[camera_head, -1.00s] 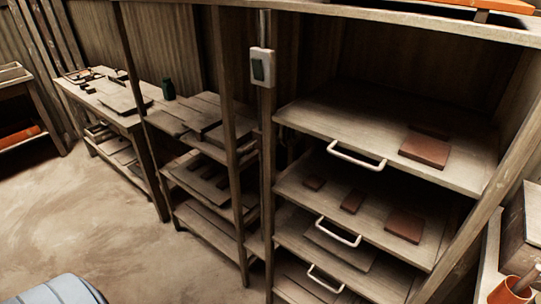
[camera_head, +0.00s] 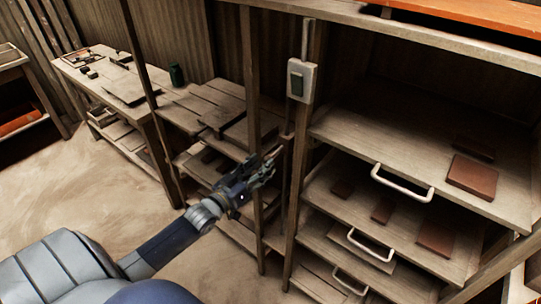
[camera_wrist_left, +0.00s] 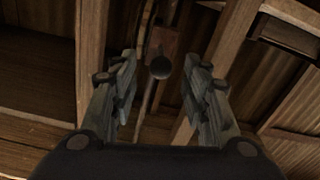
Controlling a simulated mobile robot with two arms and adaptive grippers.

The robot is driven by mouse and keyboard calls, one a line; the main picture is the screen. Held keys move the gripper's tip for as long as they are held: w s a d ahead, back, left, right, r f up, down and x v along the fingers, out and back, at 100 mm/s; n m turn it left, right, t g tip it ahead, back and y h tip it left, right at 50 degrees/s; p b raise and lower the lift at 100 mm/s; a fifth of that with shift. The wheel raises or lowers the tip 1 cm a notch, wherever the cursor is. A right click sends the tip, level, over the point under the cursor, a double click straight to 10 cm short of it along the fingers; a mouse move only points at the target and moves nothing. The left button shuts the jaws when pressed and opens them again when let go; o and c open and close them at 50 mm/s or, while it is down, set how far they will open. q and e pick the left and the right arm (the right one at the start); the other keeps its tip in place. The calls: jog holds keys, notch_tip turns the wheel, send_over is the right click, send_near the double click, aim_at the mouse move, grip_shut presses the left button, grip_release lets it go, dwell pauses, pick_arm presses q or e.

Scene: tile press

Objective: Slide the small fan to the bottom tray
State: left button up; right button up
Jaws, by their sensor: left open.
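I cannot make out a fan in either view. My left gripper (camera_head: 268,166) is open and empty, in front of the wooden posts left of the shelf unit. In the left wrist view the open fingers (camera_wrist_left: 162,75) frame a dark round knob-like end (camera_wrist_left: 161,67) near a brown block; I cannot tell what it is or how far away. The shelf unit has stacked trays with pale handles: a top tray (camera_head: 375,138), a middle tray (camera_head: 345,207) and a lower tray (camera_head: 330,239). Another handle (camera_head: 350,281) shows at the lowest visible tray. My right gripper is not in view.
Reddish tiles (camera_head: 472,177) lie on the upper trays. A switch box (camera_head: 301,81) hangs on a post. Wooden posts (camera_head: 252,120) stand close to my left gripper. A workbench (camera_head: 95,75) stands far left, with open floor (camera_head: 70,190) before it.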

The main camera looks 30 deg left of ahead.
aim_at(265, 162)
pick_arm(q)
jog(key=w, duration=0.4)
jog(key=shift+w+d+p, duration=0.15)
jog(key=shift+w+p, duration=0.15)
jog(key=shift+w, duration=0.4)
grip_shut()
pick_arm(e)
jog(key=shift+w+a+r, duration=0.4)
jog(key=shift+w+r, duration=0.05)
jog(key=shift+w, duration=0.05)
